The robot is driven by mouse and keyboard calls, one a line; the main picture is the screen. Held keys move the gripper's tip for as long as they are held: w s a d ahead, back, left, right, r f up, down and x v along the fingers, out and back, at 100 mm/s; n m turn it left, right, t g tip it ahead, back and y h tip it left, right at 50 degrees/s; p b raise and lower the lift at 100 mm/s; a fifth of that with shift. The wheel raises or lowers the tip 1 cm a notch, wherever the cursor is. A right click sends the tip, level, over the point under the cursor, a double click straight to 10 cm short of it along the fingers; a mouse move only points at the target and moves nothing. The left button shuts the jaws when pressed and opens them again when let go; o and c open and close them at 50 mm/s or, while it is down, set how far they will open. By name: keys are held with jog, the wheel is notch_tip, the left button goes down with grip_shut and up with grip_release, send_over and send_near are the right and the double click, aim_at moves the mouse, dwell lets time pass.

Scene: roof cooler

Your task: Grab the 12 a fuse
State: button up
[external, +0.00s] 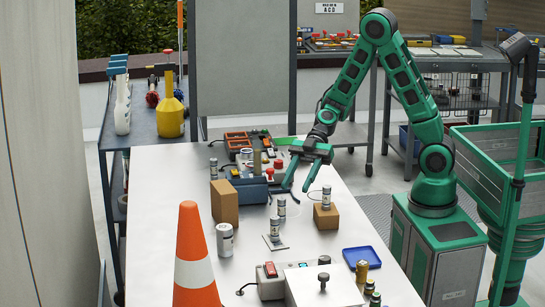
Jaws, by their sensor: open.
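Several light cylinders with dark bands, which look like fuses, stand on the white table (320,245). One cylinder (326,197) is upright on a brown block at the right. A second (281,207) stands near the middle, a third (274,227) stands on a small flat plate, and a larger one (225,238) stands at the left. A small one (213,168) is further back. Their print is too small to read, so I cannot tell which is the 12 A fuse. My gripper (297,187) is open and empty, pointing down above the table, just left of the cylinder on the block.
An orange cone (195,255) stands at the front left. A brown block (225,201) and a blue box (247,190) are behind. A blue tray (361,258), a gold cylinder (362,271) and a red-switched box (270,281) are at the front.

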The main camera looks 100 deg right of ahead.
aim_at(281, 220)
jog(key=shift+w+a+r, duration=0.15)
jog(key=shift+w+r, duration=0.05)
jog(key=shift+w, duration=0.25)
jog(key=x, duration=0.7)
jog(key=r+x, duration=0.1)
jog(key=x, duration=0.2)
jog(key=shift+w+a+f, duration=0.15)
jog(key=shift+a+f, duration=0.05)
jog(key=shift+a, duration=0.3)
grip_shut()
